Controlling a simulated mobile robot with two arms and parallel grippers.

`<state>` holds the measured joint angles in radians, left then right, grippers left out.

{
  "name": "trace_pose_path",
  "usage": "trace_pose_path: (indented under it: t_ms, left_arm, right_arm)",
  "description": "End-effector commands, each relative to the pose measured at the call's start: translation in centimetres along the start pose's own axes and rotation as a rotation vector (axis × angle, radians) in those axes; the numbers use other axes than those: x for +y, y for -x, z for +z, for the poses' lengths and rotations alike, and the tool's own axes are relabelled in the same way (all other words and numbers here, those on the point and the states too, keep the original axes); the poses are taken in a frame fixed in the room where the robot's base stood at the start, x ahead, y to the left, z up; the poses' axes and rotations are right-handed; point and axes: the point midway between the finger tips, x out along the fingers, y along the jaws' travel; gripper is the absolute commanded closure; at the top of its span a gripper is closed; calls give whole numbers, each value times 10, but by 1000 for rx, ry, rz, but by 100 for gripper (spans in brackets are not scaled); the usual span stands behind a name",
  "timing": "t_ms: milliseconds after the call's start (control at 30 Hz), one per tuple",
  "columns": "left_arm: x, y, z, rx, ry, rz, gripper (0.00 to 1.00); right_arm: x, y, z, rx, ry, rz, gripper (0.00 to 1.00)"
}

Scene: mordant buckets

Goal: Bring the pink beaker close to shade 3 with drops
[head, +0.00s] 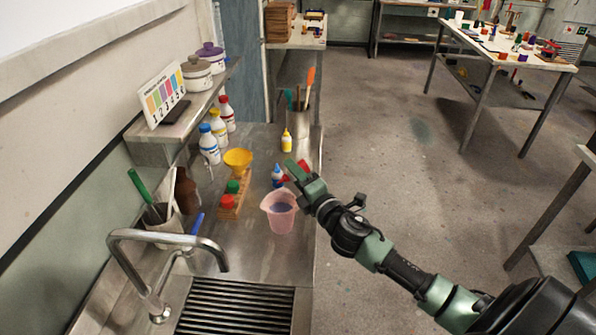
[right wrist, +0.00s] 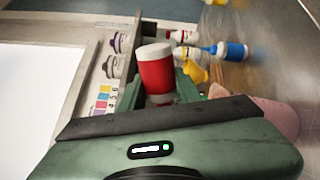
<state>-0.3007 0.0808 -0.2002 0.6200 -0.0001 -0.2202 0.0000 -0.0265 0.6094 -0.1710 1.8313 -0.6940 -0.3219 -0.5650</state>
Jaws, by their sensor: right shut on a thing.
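The pink beaker (head: 279,218) stands upright on the steel counter and holds a bluish-purple liquid. Its pink side also shows in the right wrist view (right wrist: 272,116). My right gripper (head: 296,172) is above and just behind the beaker. It is shut on a red bottle with a white end (right wrist: 155,74), mostly hidden by the fingers in the head view. A small blue-capped bottle (head: 278,176) stands left of the gripper, and a yellow dropper bottle (head: 287,141) stands farther back. The shade card (head: 163,94) with numbered colour strips stands on the shelf. My left gripper is not in view.
A wooden rack (head: 235,196) with red and green caps and a yellow funnel (head: 238,161) are left of the beaker. Several larger bottles (head: 218,127) line the wall. The tap (head: 165,238) and drain grille (head: 236,308) are in front. The counter's right edge is close.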

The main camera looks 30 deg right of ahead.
Motion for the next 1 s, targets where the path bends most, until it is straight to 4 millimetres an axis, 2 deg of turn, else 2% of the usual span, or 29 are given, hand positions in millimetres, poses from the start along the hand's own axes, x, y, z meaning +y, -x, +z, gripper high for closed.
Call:
trace_pose_path:
  t_ms: [33, 100, 233, 400, 500, 600, 767, 900, 1000]
  left_arm:
    - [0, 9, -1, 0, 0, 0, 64]
    - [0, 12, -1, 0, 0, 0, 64]
    - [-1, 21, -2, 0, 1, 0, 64]
    - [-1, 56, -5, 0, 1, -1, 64]
    - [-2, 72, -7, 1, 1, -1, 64]
    - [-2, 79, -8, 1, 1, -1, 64]
    - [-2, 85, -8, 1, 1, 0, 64]
    - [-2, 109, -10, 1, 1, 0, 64]
    - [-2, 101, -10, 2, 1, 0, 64]
  right_arm:
    - [8, 0, 2, -2, -105, 0, 100]
    - [10, 0, 3, -1, -205, -2, 100]
    - [17, 0, 4, 0, -320, -2, 100]
    - [45, 0, 12, 0, -678, -3, 100]
    - [55, 0, 15, 0, -872, -5, 100]
    - [59, 0, 16, 1, -997, -5, 100]
    - [62, 0, 17, 2, -1095, -5, 100]
    - [77, 0, 21, 2, -1380, -6, 100]
    - [78, 0, 22, 4, -1610, -6, 100]
